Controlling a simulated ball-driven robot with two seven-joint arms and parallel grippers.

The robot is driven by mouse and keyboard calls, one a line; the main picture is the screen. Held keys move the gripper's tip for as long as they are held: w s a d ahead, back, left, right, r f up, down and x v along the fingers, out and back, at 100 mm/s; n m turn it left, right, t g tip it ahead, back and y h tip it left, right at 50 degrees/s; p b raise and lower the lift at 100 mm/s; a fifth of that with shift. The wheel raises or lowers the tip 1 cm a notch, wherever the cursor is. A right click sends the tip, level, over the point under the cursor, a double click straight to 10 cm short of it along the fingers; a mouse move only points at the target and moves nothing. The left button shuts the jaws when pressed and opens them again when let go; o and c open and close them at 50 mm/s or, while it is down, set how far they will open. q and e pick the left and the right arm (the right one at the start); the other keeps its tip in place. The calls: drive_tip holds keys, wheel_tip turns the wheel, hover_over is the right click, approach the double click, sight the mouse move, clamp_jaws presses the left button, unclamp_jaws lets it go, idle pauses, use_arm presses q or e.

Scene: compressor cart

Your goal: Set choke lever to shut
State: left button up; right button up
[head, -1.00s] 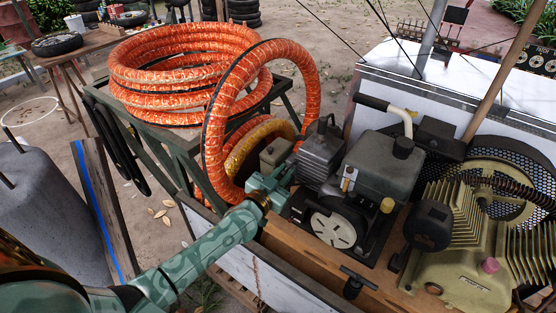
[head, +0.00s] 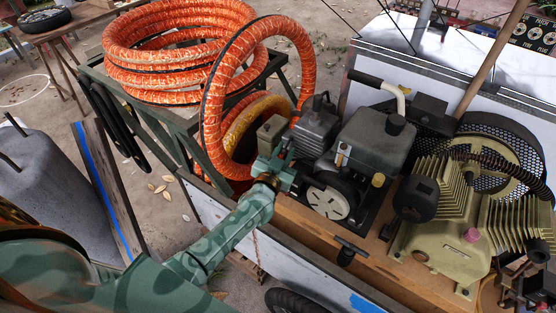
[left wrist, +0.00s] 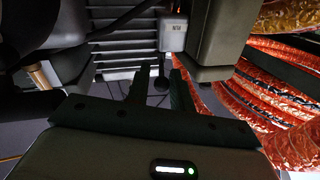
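The small engine (head: 368,150) with a grey tank and a white-faced recoil starter (head: 327,202) stands on the wooden cart deck. My left gripper (head: 280,163) is at the engine's left side, beside the grey finned box (head: 316,127) and the small beige box (head: 271,131). In the left wrist view its two dark fingers (left wrist: 159,82) stand apart. A small dark round knob (left wrist: 160,85) shows in the gap between them; it may be the choke lever's end, but I cannot tell its setting or whether a finger touches it. The lever is not clear in the head view. My right gripper is not in view.
An orange hose coil (head: 180,50) lies on a dark stand, and one loop (head: 211,110) rises close beside my left gripper. The tan compressor (head: 440,225) with its mesh guard is to the right. A black T-handle (head: 347,250) stands at the deck's front.

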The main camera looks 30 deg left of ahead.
use_arm(q)
drive_tip(key=s+d+p, duration=0.1)
drive_tip(key=s+p, duration=0.1)
drive_tip(key=s, duration=1.4)
drive_tip(key=shift+d, duration=0.2)
drive_tip(key=shift+w, duration=0.1)
drive_tip(key=shift+c, duration=0.3)
